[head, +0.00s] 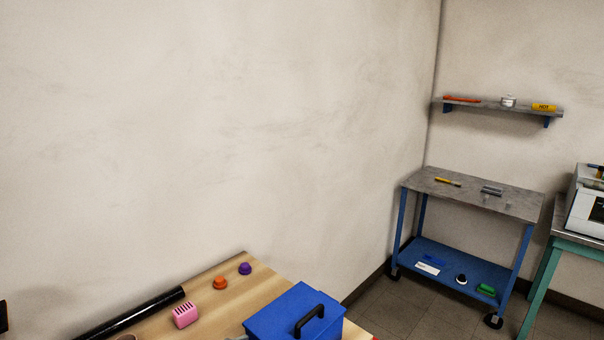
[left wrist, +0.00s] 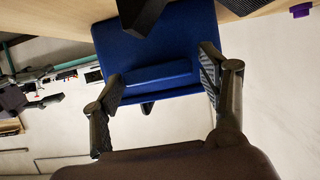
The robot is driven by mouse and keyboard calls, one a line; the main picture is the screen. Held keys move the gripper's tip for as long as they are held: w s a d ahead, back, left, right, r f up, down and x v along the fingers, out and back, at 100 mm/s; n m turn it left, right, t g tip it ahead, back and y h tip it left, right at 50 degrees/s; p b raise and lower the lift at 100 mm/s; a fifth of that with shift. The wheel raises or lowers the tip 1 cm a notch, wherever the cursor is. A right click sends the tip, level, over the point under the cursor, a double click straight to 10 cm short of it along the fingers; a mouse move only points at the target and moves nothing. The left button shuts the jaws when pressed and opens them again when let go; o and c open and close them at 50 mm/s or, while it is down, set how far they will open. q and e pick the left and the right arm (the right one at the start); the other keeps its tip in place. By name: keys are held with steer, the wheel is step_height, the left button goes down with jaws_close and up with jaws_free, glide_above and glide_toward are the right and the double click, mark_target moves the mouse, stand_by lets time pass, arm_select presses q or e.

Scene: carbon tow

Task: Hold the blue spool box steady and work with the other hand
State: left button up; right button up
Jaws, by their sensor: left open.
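In the left wrist view the blue box (left wrist: 165,45) fills the upper middle. My left gripper (left wrist: 160,82) is open, with one finger near each side of the box; I cannot tell whether they touch it. A dark part overlaps the box at the top of that view, and I cannot tell what it is. My right gripper is in neither view.
On the wooden table (head: 215,285) are a pink slotted block (head: 186,315), an orange knob (head: 221,282), a purple knob (head: 245,268) and a long black tube (head: 135,312). A blue cart (head: 450,268) stands at right, below a wall shelf (head: 500,106).

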arm_select(q)
steer(key=shift+r, duration=0.55)
steer(key=o, duration=0.5)
steer(key=shift+o, duration=0.2)
